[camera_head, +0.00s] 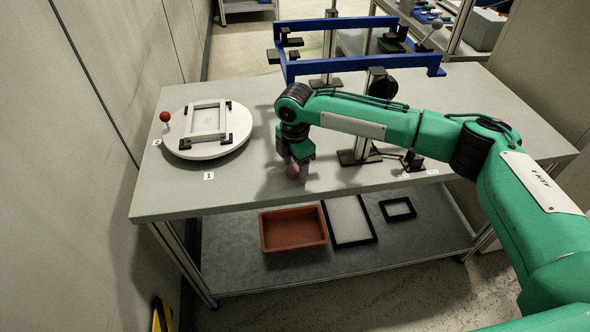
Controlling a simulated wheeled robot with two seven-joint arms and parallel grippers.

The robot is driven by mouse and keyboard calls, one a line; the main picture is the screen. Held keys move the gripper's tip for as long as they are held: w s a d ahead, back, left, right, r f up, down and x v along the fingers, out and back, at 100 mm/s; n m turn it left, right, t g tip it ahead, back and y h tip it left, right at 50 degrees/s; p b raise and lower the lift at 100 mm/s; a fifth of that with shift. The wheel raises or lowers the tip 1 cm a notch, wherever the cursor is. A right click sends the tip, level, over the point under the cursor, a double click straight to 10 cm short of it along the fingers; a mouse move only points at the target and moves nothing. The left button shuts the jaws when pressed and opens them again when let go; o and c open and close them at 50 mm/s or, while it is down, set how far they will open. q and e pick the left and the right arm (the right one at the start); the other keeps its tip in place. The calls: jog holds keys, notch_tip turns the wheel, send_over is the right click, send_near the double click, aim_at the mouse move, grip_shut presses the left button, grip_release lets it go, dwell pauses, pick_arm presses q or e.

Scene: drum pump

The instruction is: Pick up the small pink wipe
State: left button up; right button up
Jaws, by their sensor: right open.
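The small pink wipe (292,170) is a dull pink lump on the grey tabletop, near the front edge and left of the middle. My right gripper (299,174) points down at the wipe, with its fingers low at the table. Its jaws are open. The fingers hide part of the wipe, and I cannot tell whether they touch it. My left gripper is not in view.
A white round turntable (183,146) with a grey frame and a red ball knob stands on the left of the table (250,190). A blue frame (365,62) stands at the back. The shelf below holds an orange-red bin (293,240) and black-rimmed trays (349,221).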

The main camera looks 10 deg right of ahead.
aim_at(295, 168)
jog(key=c, duration=1)
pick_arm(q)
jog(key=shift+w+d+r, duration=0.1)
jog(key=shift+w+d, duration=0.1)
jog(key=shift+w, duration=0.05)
pick_arm(e)
jog(key=shift+c, duration=0.6)
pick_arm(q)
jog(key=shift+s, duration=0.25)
pick_arm(e)
jog(key=shift+r, duration=0.1)
jog(key=shift+r, duration=0.25)
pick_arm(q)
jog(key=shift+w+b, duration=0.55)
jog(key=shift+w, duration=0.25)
pick_arm(e)
notch_tip(295, 168, up, 19)
jog(key=shift+r, duration=0.2)
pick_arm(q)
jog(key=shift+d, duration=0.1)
